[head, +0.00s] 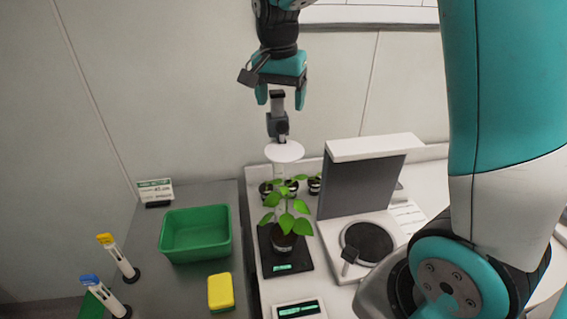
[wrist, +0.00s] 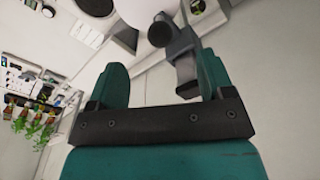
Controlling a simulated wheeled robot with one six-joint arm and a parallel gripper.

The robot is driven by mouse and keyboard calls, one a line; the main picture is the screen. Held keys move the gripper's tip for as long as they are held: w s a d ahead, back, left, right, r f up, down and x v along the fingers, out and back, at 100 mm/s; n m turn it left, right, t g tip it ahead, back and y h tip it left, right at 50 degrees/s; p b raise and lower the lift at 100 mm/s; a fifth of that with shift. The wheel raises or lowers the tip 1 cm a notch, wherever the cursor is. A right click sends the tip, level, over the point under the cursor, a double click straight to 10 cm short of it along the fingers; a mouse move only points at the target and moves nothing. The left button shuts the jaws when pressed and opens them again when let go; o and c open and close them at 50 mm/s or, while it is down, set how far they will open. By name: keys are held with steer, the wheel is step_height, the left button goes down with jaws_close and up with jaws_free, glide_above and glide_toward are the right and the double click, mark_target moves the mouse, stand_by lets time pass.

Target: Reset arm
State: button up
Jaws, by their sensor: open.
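My gripper (head: 282,98) hangs above the bench in the head view, pointing down with its teal fingers spread. In the wrist view its two fingers (wrist: 160,85) stand apart. A dark grey device (head: 278,122) on a stand with a white disc (head: 285,152) sits just below and between the fingers in the head view. The device also shows beside the right finger in the wrist view (wrist: 184,65); whether they touch I cannot tell. A potted plant (head: 285,215) stands below the disc on a black scale (head: 284,262) with a lit display.
A white instrument with a tall grey panel (head: 358,185) stands right of the plant. A green bin (head: 195,235), a yellow sponge-like block (head: 220,291) and two upright pen-like tools (head: 120,258) are at the left. Small pots (head: 314,185) stand behind the plant. My arm fills the right side.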

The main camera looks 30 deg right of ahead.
steer(key=shift+r, duration=0.35)
steer(key=shift+s+a+f, duration=0.15)
steer(key=shift+a+f, duration=0.05)
steer(key=shift+f, duration=0.05)
steer(key=s+a+f+n+y+b, duration=0.2)
steer(key=s+a+f+n+b, duration=0.6)
steer(key=s, duration=0.4)
steer(key=s+a+f+n+y+b, duration=0.3)
steer(key=s+a+f+n+b, duration=0.5)
steer(key=s, duration=0.4)
steer(key=shift+a+f+n+g, duration=0.2)
steer(key=shift+a+n+g, duration=0.2)
steer(key=shift+n, duration=0.5)
